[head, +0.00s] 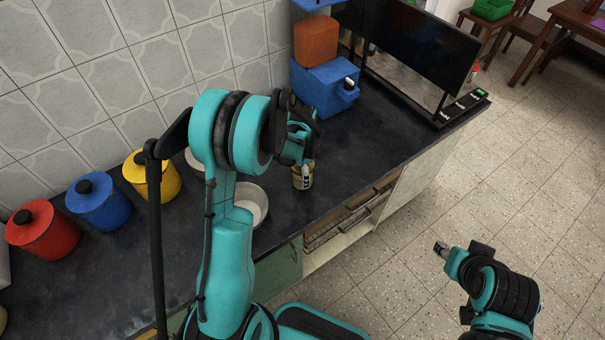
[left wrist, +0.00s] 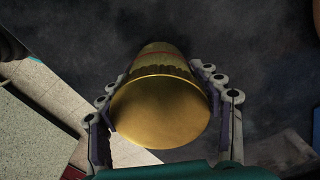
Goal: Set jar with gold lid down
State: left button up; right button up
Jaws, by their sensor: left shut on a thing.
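The jar with gold lid (left wrist: 160,112) fills the middle of the left wrist view, its round gold lid facing the camera. In the head view the jar (head: 302,181) is small, over the dark counter near its front edge. My left gripper (left wrist: 162,105) has its fingers on both sides of the jar and is shut on it; it also shows in the head view (head: 303,170). I cannot tell whether the jar's base touches the counter. My right gripper (head: 441,249) is over the floor at the right, away from the counter; its fingers are too small to read.
A white bowl (head: 251,199) stands left of the jar, partly behind my left arm. Red (head: 43,230), blue (head: 99,203) and yellow (head: 152,175) canisters line the wall. A blue appliance (head: 325,88) stands behind. The counter (head: 385,133) right of the jar is clear.

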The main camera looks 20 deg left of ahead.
pick_arm(q)
jog(key=shift+f, duration=0.1)
jog(key=o, duration=1.5)
jog(key=shift+o, duration=0.2)
